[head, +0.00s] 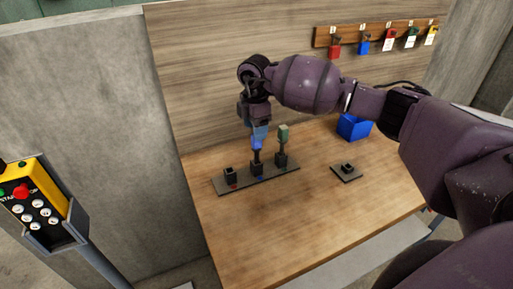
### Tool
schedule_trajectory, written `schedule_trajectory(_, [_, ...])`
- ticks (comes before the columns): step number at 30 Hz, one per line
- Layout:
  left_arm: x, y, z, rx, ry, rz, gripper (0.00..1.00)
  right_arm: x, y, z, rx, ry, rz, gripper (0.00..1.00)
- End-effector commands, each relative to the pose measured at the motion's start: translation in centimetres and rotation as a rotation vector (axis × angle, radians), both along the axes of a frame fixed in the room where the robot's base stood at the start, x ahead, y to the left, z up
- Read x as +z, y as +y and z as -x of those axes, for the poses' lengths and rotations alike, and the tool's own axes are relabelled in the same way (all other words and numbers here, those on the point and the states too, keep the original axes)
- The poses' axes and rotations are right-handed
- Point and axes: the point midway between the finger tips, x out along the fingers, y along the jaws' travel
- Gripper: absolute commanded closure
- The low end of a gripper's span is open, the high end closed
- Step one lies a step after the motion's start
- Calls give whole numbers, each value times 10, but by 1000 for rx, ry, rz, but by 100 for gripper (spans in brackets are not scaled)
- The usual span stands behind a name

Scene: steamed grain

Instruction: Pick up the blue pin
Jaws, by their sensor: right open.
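The blue pin (256,145) stands upright in the middle black holder (257,169) of a dark strip (218,186) on the wooden table. My right gripper (259,133) points down from above at the blue pin's top. It is open, with its fingers at the pin's upper end; I cannot tell whether they touch it. The gripper partly hides the pin's top. My left gripper is not in view.
A green-topped pin (283,133) stands close by in the right holder. The left holder (230,174) has no pin. A small dark plate (347,175) and a blue box (354,127) are to the right. The table's front (275,230) is clear.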

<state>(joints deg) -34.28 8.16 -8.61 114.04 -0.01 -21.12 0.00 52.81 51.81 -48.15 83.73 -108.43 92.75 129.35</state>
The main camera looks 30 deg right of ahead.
Motion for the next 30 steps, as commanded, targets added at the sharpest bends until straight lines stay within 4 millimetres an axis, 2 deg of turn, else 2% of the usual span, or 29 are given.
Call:
schedule_trajectory(12, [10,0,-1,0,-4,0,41,-47,-2,3,0,1,-1,40])
schedule_trajectory(19, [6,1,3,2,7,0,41,-49,-2,3,1,0,-1,40])
schedule_trajectory(30, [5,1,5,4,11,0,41,-49,-2,3,0,0,-1,96])
